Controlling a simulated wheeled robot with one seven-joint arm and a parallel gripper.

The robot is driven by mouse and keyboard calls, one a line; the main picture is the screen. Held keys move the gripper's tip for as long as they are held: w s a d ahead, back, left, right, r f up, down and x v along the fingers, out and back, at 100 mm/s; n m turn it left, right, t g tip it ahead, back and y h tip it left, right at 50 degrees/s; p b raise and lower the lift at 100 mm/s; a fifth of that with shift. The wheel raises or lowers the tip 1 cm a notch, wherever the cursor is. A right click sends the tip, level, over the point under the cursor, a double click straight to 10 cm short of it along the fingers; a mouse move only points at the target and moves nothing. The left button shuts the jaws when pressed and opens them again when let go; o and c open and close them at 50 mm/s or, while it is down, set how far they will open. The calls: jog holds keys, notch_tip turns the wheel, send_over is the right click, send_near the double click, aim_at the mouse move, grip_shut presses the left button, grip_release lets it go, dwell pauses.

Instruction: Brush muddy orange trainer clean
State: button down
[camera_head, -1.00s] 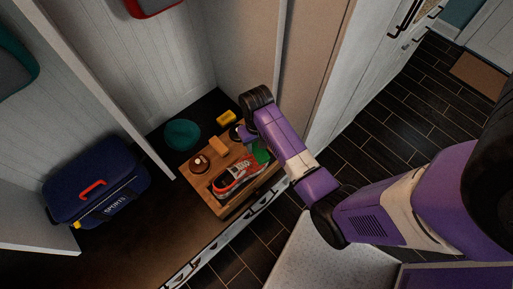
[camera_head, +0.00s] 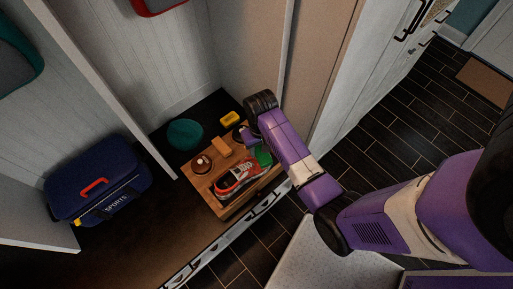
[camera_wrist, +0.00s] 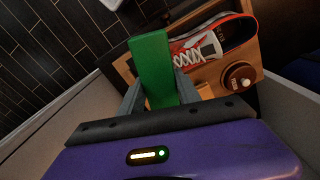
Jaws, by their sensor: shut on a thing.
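The orange-red trainer (camera_head: 239,178) with white laces and a pale sole lies on a wooden board (camera_head: 201,185). In the wrist view the trainer (camera_wrist: 238,32) is at the upper right, partly hidden by a green block-like thing. My gripper (camera_wrist: 158,84) is shut on this green block (camera_wrist: 151,55), which looks like the back of a brush. Its bristles are hidden. The green block also shows in the head view (camera_head: 263,156), beside the trainer and partly behind my arm. I cannot tell whether it touches the trainer, or how much mud is left on it.
A brown round tin (camera_head: 202,164) and a tan block (camera_head: 221,147) are on the board. A teal bowl (camera_head: 185,134) and a yellow block (camera_head: 231,118) stand behind. A blue sports bag (camera_head: 97,183) is at the left. Partition walls flank the niche.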

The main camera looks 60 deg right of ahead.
jog(key=f+b, duration=0.1)
jog(key=f, duration=0.1)
jog(key=f+b, duration=0.1)
jog(key=f, duration=0.1)
jog(key=f+b, duration=0.1)
jog(key=f, duration=0.1)
jog(key=shift+a, duration=0.35)
jog(key=shift+a+f, duration=0.1)
jog(key=shift+f, duration=0.25)
jog(key=shift+f, duration=0.1)
jog(key=shift+r, duration=0.2)
jog(key=shift+r+p, duration=0.45)
jog(key=shift+p, duration=0.1)
jog(key=shift+d, duration=0.6)
jog(key=shift+f, duration=0.55)
dwell(0.6)
dwell(0.4)
